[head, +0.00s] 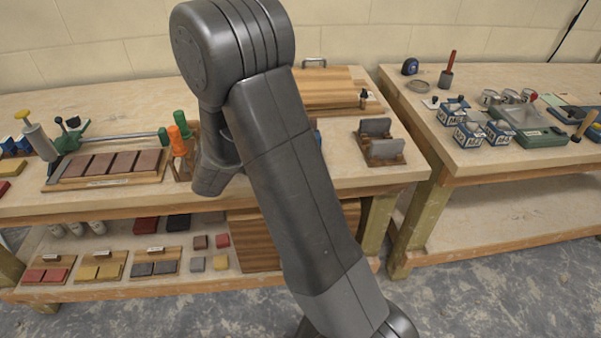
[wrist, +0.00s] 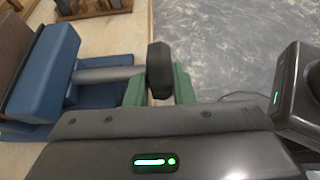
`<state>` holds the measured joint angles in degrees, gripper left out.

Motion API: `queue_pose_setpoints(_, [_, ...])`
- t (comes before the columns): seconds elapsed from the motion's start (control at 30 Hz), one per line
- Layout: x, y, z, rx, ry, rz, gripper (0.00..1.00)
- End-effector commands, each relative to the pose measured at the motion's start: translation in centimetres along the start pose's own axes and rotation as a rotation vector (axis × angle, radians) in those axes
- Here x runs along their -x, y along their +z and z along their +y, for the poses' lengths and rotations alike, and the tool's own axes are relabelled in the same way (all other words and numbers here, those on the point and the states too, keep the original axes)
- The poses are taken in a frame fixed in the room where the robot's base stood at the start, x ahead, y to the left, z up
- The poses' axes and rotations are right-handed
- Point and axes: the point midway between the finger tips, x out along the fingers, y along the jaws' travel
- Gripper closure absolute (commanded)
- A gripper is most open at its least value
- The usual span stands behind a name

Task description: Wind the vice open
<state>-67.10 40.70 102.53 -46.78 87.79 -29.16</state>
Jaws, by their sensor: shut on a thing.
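The blue vice (wrist: 45,75) fills the left of the wrist view, on the pale bench top. A grey screw (wrist: 105,74) runs from it to a black handle (wrist: 159,70) at the bench edge. My gripper (wrist: 160,88) has green fingers on either side of the handle and is shut on it. A brown block (wrist: 14,42) shows at the vice's far side; whether it is clamped I cannot tell. In the head view my arm covers the gripper and most of the vice; a small blue patch beside the arm may be part of it.
A wooden rack with grey plates (head: 384,140) stands on the bench right of my arm, near a striped board (head: 325,88). Orange and green handled tools (head: 178,140) stand to the left. A second bench (head: 505,85) holds several boxes. Grey floor (wrist: 225,45) is open beyond the bench edge.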

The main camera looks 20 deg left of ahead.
Motion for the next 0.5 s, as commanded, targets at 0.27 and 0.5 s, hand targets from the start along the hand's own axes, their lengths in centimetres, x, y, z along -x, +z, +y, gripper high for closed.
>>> queue_pose_setpoints(0.27, [0.16, 0.12, 0.27, -0.004, 0.008, 0.0, 1.0])
queue_pose_setpoints(0.5, [0.11, 0.1, 0.17, -0.003, 0.005, 0.0, 0.57])
